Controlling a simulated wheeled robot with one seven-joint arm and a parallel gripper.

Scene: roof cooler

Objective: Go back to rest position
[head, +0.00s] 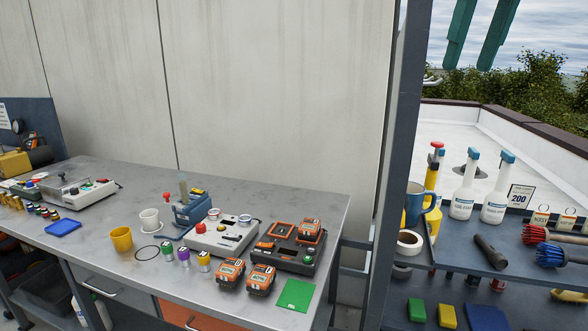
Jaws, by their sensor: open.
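My gripper (470,67) shows at the top right as two teal fingers pointing down. The fingers stand apart with only sky and bushes between them. It is open and empty. It hangs in front of the outdoor background, high above the shelf on the right, and touches nothing. The rest of the arm is out of view above the picture.

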